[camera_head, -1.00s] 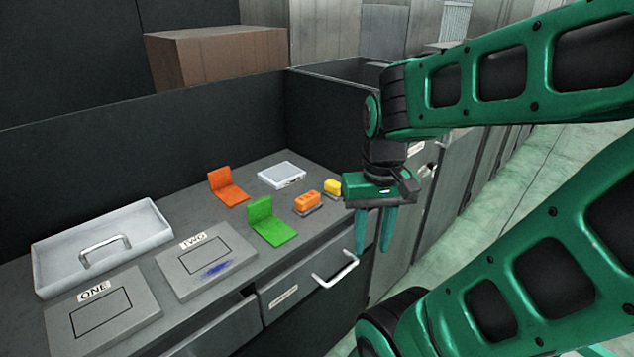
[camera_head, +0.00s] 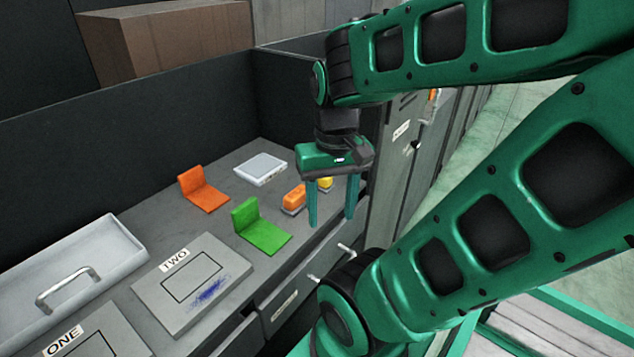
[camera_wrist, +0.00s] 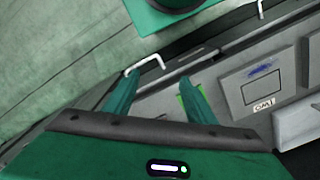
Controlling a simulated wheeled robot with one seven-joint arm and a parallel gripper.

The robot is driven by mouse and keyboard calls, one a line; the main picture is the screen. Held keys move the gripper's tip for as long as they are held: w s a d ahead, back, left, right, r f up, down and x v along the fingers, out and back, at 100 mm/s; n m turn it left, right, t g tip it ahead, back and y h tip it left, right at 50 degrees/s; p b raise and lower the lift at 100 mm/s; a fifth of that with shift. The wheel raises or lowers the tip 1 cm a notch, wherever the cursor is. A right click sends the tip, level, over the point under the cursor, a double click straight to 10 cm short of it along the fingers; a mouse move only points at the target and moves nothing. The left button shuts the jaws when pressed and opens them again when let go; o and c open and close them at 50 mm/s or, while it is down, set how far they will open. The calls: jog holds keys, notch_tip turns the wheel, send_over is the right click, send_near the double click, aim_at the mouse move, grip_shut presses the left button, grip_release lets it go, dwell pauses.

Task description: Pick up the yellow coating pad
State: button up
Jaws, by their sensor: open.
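The yellow coating pad (camera_head: 325,183) sits near the front right edge of the bench top, next to an orange pad (camera_head: 294,196). My gripper (camera_head: 331,222) points downward with its two fingers apart and nothing between them. In the head view its fingers stand in front of the pads, and the left finger and gripper body partly hide the yellow pad. I cannot tell the exact height above the bench. In the wrist view the open fingers (camera_wrist: 158,86) show over the bench's front edge, and the yellow pad is not visible there.
A green bracket (camera_head: 258,228), an orange bracket (camera_head: 203,190) and a white-grey box (camera_head: 261,169) lie left of the pads. Plates marked TWO (camera_head: 160,290) and ONE (camera_head: 105,338) and a grey tray (camera_head: 118,262) are nearer. A dark wall (camera_head: 150,150) backs the bench; drawer handles jut from its front.

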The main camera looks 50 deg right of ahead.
jog(key=m+t, duration=0.5)
jog(key=m, duration=2.4)
send_near(322, 180)
jog(key=w+d, duration=0.2)
jog(key=d, duration=0.1)
jog(key=x, duration=0.4)
jog(key=shift+w+a+f, duration=0.1)
jog(key=shift+a+f, duration=0.05)
jog(key=shift+a, duration=0.15)
jog(key=shift+a+x, duration=0.2)
jog(key=shift+x, duration=1.1)
jog(key=shift+a+x, duration=0.15)
jog(key=shift+x, duration=1.15)
jog(key=c, duration=0.9)
jog(key=shift+c, duration=0.2)
